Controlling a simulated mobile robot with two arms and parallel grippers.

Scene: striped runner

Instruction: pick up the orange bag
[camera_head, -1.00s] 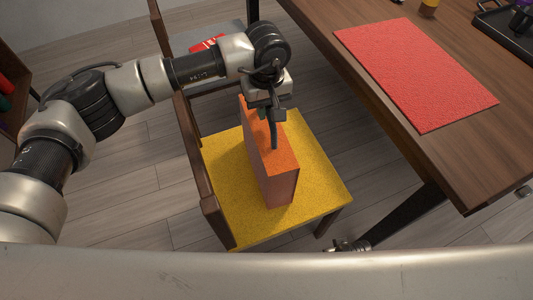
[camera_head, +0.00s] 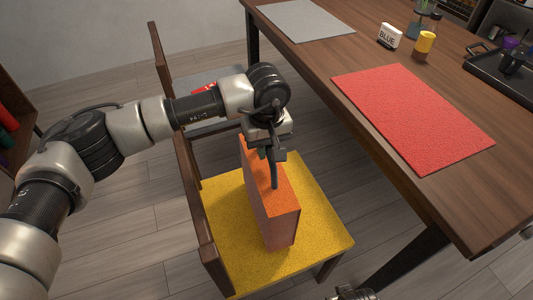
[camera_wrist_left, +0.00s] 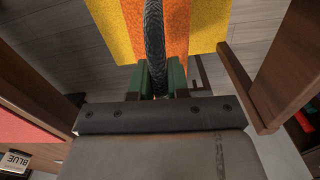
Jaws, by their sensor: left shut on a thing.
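The orange bag (camera_head: 270,200) is box-shaped and stands upright on the yellow seat (camera_head: 220,235) of a wooden chair in the head view. My left gripper (camera_head: 273,165) is over the bag's top, shut on its dark handle. In the left wrist view, the black handle (camera_wrist_left: 154,45) runs between the green fingers (camera_wrist_left: 161,80), with the orange bag (camera_wrist_left: 176,25) behind it. The bag's underside is hidden, and I see no clear gap above the seat. A small metallic part at the bottom edge of the head view may be my right gripper (camera_head: 352,293); its jaws are not clear.
A wooden table (camera_head: 310,60) stands close on the right with a red mat (camera_head: 410,115), grey mat (camera_head: 305,20), yellow container (camera_head: 424,42) and black tray (camera_head: 500,75). The chair's backrest (camera_head: 195,210) rises left of the bag. Another chair (camera_head: 215,85) stands behind.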

